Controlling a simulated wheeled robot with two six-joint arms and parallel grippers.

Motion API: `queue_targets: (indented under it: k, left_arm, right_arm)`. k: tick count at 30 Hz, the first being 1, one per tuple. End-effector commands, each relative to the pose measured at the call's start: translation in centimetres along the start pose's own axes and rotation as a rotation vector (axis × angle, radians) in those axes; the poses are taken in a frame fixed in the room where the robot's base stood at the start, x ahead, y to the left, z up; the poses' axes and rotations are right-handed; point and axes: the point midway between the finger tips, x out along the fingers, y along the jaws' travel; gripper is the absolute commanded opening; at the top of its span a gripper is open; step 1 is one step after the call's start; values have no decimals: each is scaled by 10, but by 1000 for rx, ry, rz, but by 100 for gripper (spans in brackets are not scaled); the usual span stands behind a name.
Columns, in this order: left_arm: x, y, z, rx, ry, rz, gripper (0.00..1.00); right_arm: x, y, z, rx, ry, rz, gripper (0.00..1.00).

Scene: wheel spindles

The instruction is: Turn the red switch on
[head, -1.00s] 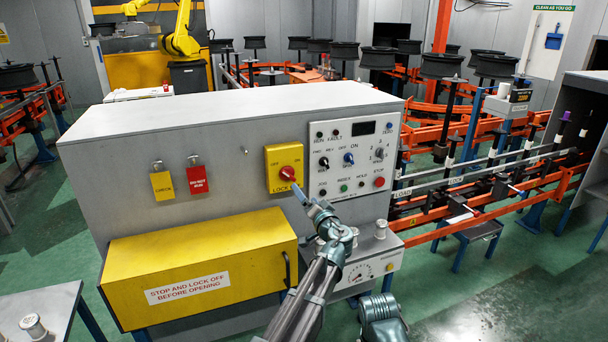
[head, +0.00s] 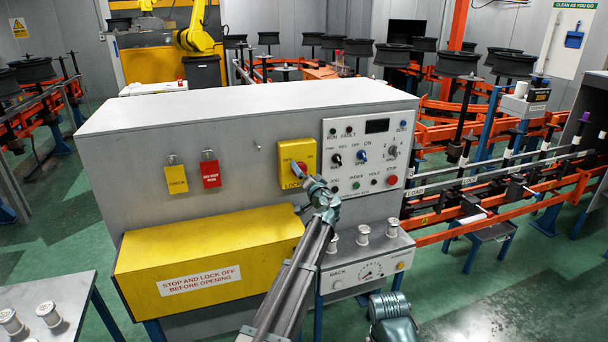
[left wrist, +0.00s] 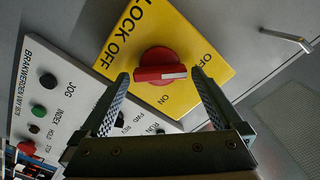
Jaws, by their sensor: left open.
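The red switch (head: 299,168) is a round knob on a yellow plate (head: 284,156) on the grey cabinet's front. In the left wrist view the red knob (left wrist: 160,62) has a white mark pointing right, nearer the OFF label than the ON label below. My left gripper (head: 304,183) is right at the knob in the head view and partly hides it. In the left wrist view my left gripper (left wrist: 160,77) is open, with one finger to each side of the knob; I cannot tell if they touch it.
A control panel (head: 351,183) with small knobs and buttons is just right of the yellow plate. Yellow (head: 176,179) and red (head: 210,173) tags hang to its left. A yellow box cover (head: 214,250) juts out below. Several white spools stand on a ledge (head: 372,266).

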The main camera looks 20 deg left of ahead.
Motion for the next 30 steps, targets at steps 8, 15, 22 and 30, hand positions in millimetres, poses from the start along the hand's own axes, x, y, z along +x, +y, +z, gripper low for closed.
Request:
queue_targets:
  k: [8, 15, 22, 30]
  left_arm:
    - [2, 0, 0, 0, 0, 0, 100]
    - [1, 0, 0, 0, 0, 0, 62]
    - [1, 0, 0, 0, 0, 0, 24]
    - [1, 0, 0, 41, 0, 0, 24]
  right_arm:
    - [0, 0, 0, 0, 0, 0, 50]
    - [0, 0, 0, 0, 0, 0, 50]
    - [0, 0, 0, 0, 0, 0, 50]
    - [0, 0, 0, 0, 0, 0, 50]
